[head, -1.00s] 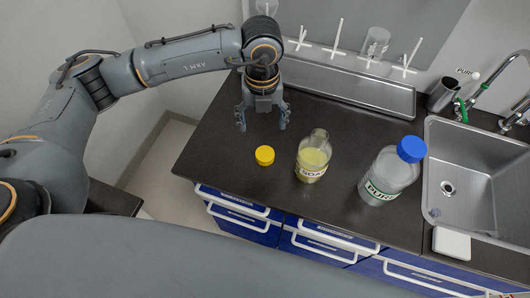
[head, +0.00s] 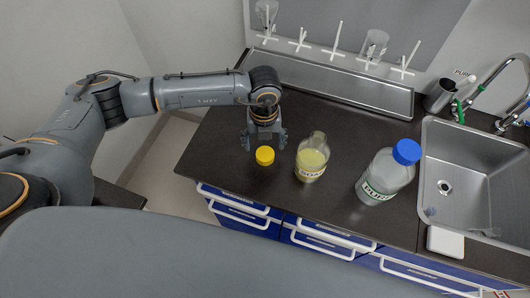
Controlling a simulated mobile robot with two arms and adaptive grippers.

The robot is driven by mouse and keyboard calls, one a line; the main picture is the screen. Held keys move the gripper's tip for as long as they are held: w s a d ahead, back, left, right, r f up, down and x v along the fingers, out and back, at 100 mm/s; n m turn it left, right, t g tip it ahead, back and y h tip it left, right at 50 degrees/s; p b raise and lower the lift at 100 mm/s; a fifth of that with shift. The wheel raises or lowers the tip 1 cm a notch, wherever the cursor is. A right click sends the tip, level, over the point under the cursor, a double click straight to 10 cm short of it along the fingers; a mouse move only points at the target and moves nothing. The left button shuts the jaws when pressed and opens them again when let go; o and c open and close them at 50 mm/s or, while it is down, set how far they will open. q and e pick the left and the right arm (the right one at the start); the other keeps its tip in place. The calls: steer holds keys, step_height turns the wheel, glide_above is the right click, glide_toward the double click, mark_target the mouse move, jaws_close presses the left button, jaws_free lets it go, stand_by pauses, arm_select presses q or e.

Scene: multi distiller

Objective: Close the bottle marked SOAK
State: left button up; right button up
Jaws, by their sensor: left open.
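The bottle marked SOAK (head: 312,158) stands upright and uncapped on the dark counter, with pale yellow contents. A yellow cap (head: 265,155) lies on the counter to the left of the bottle, apart from it. My left gripper (head: 264,142) points down with its fingers open, just behind and around the upper side of the cap in the picture. I cannot tell whether the fingers touch the cap. My right gripper is not in view.
A larger bottle marked PURE (head: 384,178) with a blue cap stands to the right. A steel sink (head: 467,185) with a faucet lies farther right. A drying rack (head: 335,82) with a trough is behind. The counter's front left is clear.

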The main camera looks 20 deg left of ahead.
mark_target(265, 152)
arm_select(q)
step_height(265, 152, down, 4)
steer(key=shift+d+r+p, duration=0.1)
steer(key=shift+r+p, duration=0.1)
steer(key=shift+p, duration=0.45)
steer(key=shift+w+f, duration=0.1)
steer(key=shift+f, duration=0.2)
steer(key=c, duration=0.9)
steer(key=shift+r, duration=0.1)
